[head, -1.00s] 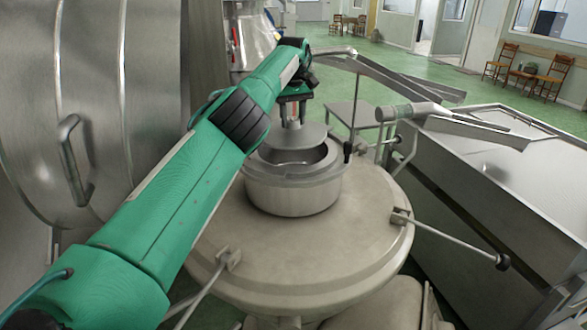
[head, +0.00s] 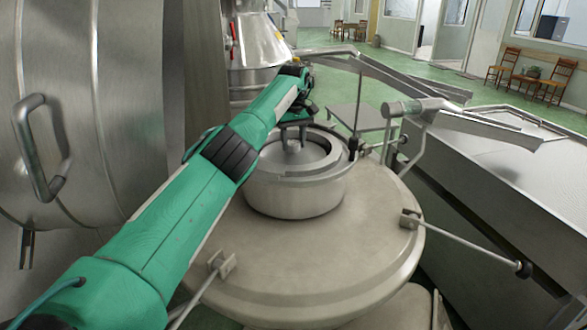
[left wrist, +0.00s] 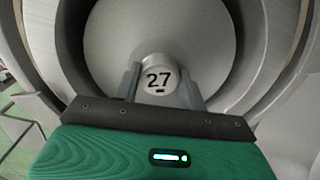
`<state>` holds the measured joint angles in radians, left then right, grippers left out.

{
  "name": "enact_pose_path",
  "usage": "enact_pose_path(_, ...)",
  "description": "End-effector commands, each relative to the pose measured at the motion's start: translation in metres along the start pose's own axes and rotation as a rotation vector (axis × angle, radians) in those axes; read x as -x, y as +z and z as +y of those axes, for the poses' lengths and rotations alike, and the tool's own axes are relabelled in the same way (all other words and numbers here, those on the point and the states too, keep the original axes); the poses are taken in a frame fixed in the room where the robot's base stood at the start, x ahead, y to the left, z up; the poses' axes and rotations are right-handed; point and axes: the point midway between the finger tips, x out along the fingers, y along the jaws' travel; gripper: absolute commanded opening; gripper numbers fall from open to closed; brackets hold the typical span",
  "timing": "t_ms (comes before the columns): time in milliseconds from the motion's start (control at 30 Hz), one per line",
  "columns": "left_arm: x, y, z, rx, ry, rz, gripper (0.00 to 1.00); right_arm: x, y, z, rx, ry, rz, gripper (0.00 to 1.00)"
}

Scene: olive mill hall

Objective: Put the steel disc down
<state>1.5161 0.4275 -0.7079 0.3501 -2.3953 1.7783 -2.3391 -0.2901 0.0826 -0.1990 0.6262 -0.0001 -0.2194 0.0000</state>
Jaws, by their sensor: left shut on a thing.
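The steel disc (head: 315,152) is a flat grey plate with a central knob. It lies level within the mouth of the round steel pot (head: 293,198). I cannot tell whether it touches the pot's inside. In the left wrist view the disc (left wrist: 115,40) fills the middle, and its knob (left wrist: 158,84) is marked 27. My left gripper (head: 292,143) is above the pot, its fingers shut on the knob from both sides; they also show in the left wrist view (left wrist: 160,92). My right gripper is out of view.
The pot stands on a wide round metal lid (head: 365,240) with clamp rods. Metal spouts (head: 450,118) reach over from behind at right. A long steel trough (head: 500,180) stands at right, a large steel vessel (head: 75,120) at left.

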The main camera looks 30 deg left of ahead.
Motion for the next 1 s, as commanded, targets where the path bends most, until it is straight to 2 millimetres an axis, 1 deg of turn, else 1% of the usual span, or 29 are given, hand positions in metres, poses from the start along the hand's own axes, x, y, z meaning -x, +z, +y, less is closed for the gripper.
enact_pose_path(33,-0.006,0.000,0.000,-0.002,0.000,-0.002,0.06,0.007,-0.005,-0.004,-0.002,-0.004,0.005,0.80)
enact_pose_path(100,-0.019,0.000,0.000,-0.001,-0.001,0.000,0.06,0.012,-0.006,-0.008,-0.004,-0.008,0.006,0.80)
enact_pose_path(267,-0.040,0.000,0.000,0.000,0.001,0.000,0.06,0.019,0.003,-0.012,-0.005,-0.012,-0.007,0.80)
enact_pose_path(433,-0.051,0.000,0.000,0.000,0.001,0.000,0.06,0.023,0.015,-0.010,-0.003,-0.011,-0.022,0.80)
enact_pose_path(600,-0.072,0.001,0.001,0.001,0.001,-0.001,0.06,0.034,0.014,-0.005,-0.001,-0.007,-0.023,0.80)
enact_pose_path(700,-0.084,0.000,0.000,0.000,0.001,0.000,0.06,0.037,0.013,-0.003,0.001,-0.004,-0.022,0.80)
enact_pose_path(1000,-0.088,0.000,0.000,0.000,0.002,0.002,0.06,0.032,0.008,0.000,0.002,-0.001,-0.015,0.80)
